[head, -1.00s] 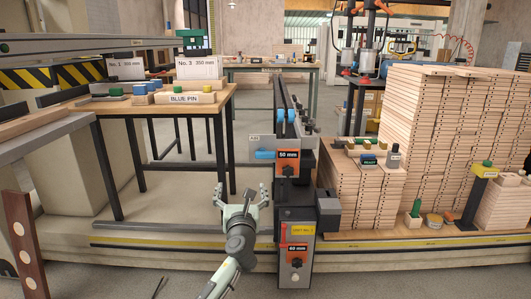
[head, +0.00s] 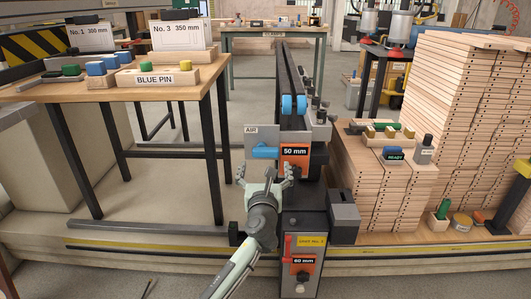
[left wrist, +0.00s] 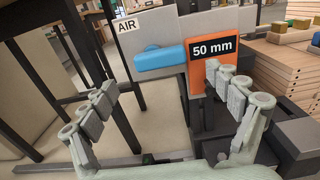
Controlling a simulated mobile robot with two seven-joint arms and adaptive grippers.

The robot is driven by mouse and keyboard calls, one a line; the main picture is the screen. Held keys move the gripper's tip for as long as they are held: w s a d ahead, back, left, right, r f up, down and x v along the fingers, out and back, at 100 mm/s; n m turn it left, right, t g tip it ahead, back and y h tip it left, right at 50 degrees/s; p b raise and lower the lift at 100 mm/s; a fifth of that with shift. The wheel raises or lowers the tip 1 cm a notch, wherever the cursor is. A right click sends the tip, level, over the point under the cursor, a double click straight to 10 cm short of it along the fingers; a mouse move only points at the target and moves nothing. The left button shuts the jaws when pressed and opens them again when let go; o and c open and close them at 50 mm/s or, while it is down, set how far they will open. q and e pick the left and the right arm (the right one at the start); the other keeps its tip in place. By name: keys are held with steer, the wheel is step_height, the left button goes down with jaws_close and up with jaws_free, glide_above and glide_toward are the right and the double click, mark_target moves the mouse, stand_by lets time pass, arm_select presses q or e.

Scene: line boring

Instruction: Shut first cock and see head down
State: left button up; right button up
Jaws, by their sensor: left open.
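The blue cock handle (head: 264,151) lies level, pointing left, in front of a grey plate marked AIR (head: 251,136). It also shows in the left wrist view (left wrist: 160,58). Right beside it is an orange plate marked 50 mm (head: 295,158), on a dark machine unit. My left gripper (head: 266,172) is open and empty, just below and in front of the handle. In the left wrist view its fingers (left wrist: 166,88) stand wide apart, with the handle beyond and between them. I cannot tell whether they touch anything. My right gripper is not in view.
A lower unit with a 60 mm plate (head: 303,261) stands below. A grey block (head: 343,216) juts out on its right. Stacked boards (head: 470,130) fill the right side. A wooden table (head: 110,90) with a BLUE PIN tray (head: 155,80) is at left.

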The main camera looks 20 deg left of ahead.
mark_target(266, 154)
arm_select(q)
steer(key=x, duration=0.6)
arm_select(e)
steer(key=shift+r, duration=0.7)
arm_select(q)
steer(key=shift+c, duration=0.3)
steer(key=c, duration=1.1)
